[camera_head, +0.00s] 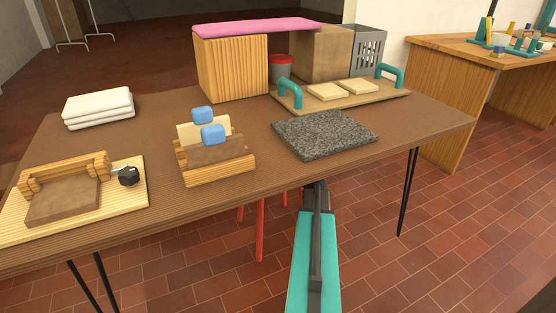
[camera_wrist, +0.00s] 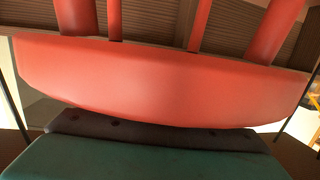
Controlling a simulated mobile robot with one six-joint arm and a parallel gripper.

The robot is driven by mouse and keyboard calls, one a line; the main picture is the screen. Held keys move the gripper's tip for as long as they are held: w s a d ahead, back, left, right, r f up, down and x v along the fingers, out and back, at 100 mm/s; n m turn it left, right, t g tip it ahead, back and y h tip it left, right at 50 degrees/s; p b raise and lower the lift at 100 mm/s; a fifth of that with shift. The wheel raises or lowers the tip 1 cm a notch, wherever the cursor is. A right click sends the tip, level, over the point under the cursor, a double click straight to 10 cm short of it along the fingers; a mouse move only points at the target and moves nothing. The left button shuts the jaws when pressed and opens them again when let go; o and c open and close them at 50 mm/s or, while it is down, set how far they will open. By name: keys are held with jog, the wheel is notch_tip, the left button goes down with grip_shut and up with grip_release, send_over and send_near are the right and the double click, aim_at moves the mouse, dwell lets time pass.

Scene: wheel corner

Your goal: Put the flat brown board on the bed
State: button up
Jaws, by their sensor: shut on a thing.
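A brown board (camera_head: 216,152) with a blue knob stands upright in the front of a wooden rack (camera_head: 220,176) in the head view. A paler board (camera_head: 190,131) with a blue knob stands behind it. At the left, a flat brown slab (camera_head: 65,198) lies against a low wooden frame on a pale base (camera_head: 133,195). I cannot tell which part is the bed. In the head view my arm reaches to the table's front edge, where its end is hidden. The wrist view shows a large red part close up; my fingertips cannot be made out there.
A speckled grey slab (camera_head: 325,134) and a tray (camera_head: 383,101) with teal handles lie on the right of the brown table (camera_head: 150,125). Folded white cloths (camera_head: 98,108) lie at the back left. A wooden block (camera_head: 230,68) stands at the back. Red legs (camera_head: 260,235) show under the table.

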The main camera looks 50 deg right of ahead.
jog(key=o, duration=1)
jog(key=shift+f, duration=0.1)
jog(key=shift+o, duration=0.2)
jog(key=shift+s+a+r, duration=0.1)
jog(key=shift+s+r, duration=0.15)
jog(key=p+v, duration=0.4)
jog(key=v, duration=0.6)
jog(key=shift+s+a+p, duration=0.1)
jog(key=shift+s+p, duration=0.05)
jog(key=shift+p, duration=0.25)
jog(key=shift+s+a, duration=0.1)
jog(key=shift+s, duration=0.5)
